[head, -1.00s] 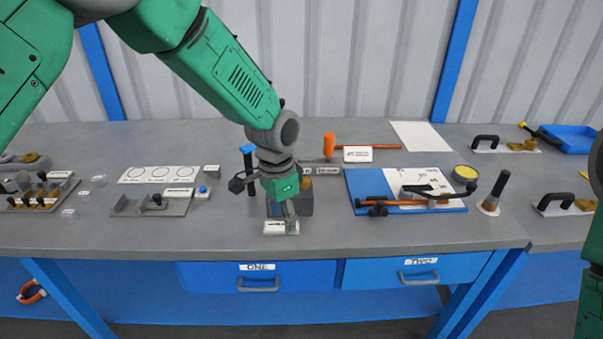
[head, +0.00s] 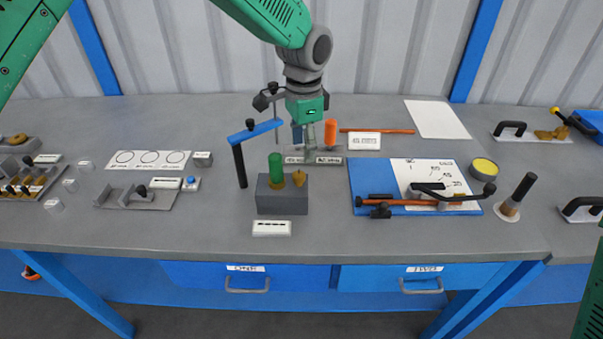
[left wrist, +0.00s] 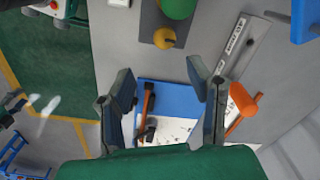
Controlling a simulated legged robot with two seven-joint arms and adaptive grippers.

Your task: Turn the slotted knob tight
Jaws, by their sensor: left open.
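A yellow-brass knob (head: 299,178) sits on top of a grey block (head: 282,202), right beside an upright green cylinder (head: 276,168). I take this to be the slotted knob; its slot is too small to make out. The knob (left wrist: 165,38), block and green cylinder (left wrist: 178,8) also show at the top of the left wrist view. My left gripper (head: 307,146) points down behind the block, near the labelled strip and the orange handle. In the left wrist view its fingers (left wrist: 160,82) are apart with nothing between them. My right gripper is out of view.
A blue bar on a black post (head: 240,163) stands left of the block. An orange-handled tool (head: 331,134) is behind it. A blue board (head: 366,180) with a black-handled clamp lies to the right. A white label (head: 272,228) lies in front; bare table surrounds it.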

